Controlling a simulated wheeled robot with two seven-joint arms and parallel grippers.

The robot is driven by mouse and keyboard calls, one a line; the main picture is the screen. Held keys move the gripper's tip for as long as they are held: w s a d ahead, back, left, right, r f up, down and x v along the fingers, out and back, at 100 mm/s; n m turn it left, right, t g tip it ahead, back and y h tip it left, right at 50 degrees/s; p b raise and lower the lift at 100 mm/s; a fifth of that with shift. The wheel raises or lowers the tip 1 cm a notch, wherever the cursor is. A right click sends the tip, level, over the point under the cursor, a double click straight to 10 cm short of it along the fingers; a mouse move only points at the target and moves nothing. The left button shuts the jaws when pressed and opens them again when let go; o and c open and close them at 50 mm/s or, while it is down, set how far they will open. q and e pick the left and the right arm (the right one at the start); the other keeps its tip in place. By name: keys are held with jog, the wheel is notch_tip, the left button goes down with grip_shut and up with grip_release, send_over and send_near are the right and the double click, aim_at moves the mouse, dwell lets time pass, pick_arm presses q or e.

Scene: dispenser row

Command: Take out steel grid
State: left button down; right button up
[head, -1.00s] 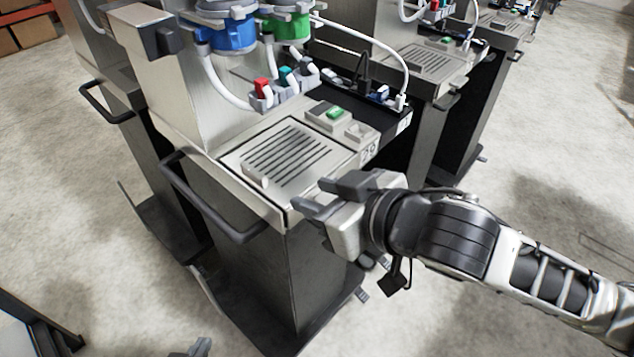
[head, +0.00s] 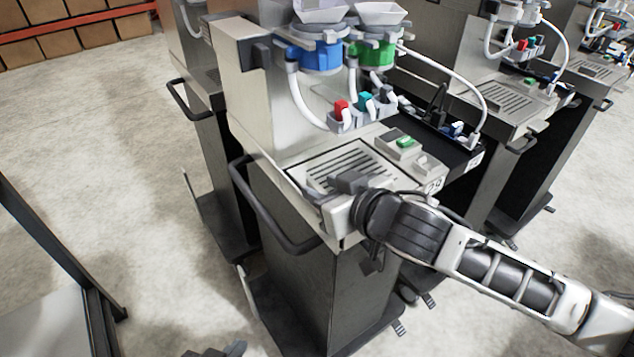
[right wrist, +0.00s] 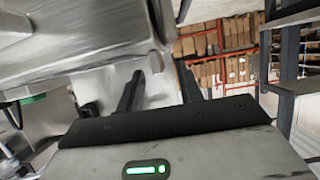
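The steel grid (head: 350,162) is a slotted plate lying in the top of the nearest dispenser (head: 300,250), below its nozzles. Its front part is hidden behind my right gripper (head: 335,190), which is over the front edge of the dispenser top. In the right wrist view the two dark fingers of my right gripper (right wrist: 160,88) stand apart with nothing seen between them, close to a metal surface. Only a dark bit of my left gripper (head: 215,351) shows at the bottom edge; its fingers cannot be made out.
Blue (head: 315,55) and green (head: 372,52) containers sit above red, teal and grey nozzles. A green button (head: 404,142) is right of the grid. A bar handle (head: 265,210) sticks out at the front left. More dispensers stand behind. Open floor (head: 110,130) lies left.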

aim_at(317, 185)
jog(key=shift+x, duration=1.55)
grip_shut()
jog(key=shift+r, duration=0.25)
jog(key=shift+r+p, duration=0.45)
jog(key=shift+p, duration=0.25)
jog(key=shift+r+p, duration=0.35)
jog(key=shift+p, duration=0.05)
